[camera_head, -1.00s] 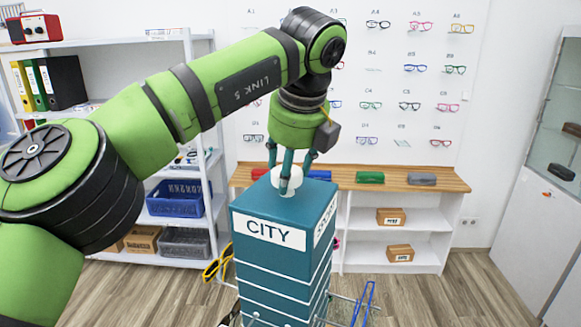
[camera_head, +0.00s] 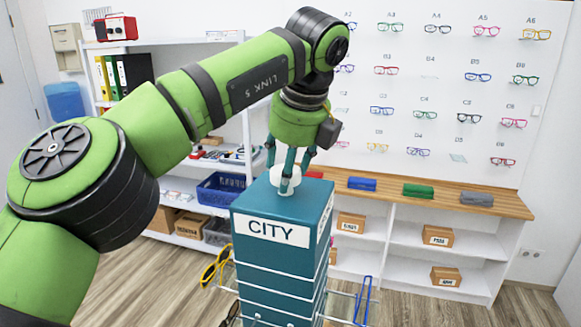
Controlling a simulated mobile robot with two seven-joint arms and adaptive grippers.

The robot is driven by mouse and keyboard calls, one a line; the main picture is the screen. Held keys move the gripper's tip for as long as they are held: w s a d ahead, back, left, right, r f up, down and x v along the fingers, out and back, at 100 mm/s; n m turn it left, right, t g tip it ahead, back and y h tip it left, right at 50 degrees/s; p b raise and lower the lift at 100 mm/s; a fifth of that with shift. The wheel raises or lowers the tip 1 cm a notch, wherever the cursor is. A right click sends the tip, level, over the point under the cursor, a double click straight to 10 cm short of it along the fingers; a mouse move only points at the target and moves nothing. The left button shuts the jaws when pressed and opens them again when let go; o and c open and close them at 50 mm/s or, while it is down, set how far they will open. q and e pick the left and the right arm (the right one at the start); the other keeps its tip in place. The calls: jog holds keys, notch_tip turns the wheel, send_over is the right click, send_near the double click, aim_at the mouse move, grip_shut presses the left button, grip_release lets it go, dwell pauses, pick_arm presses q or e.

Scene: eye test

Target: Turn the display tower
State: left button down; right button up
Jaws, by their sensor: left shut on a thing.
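The display tower (camera_head: 275,262) is a teal square column with white lines and a white "CITY" label on its front face. It stands upright at the middle of the head view; its foot is cut off by the lower edge. A white round knob (camera_head: 287,182) sits on its top. My left gripper (camera_head: 286,184) comes down from above, its teal fingers shut around the knob. Yellow glasses (camera_head: 214,268) hang at the tower's left and blue glasses (camera_head: 362,302) at its right, on thin rods. My right gripper is not in view.
A wooden-topped counter (camera_head: 510,207) with glasses cases and small boxes runs behind the tower, below a wall panel of glasses. White shelves (camera_head: 190,45) with binders and a blue crate (camera_head: 217,192) stand behind left. Wooden floor (camera_head: 420,308) is clear at right.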

pick_arm(q)
jog(key=shift+w+a+r, duration=0.15)
jog(key=shift+r, duration=0.15)
jog(key=c, duration=0.5)
grip_release()
jog(key=shift+w+f, duration=0.15)
jog(key=shift+f, duration=0.05)
jog(key=v, duration=0.7)
jog(key=shift+r, duration=0.15)
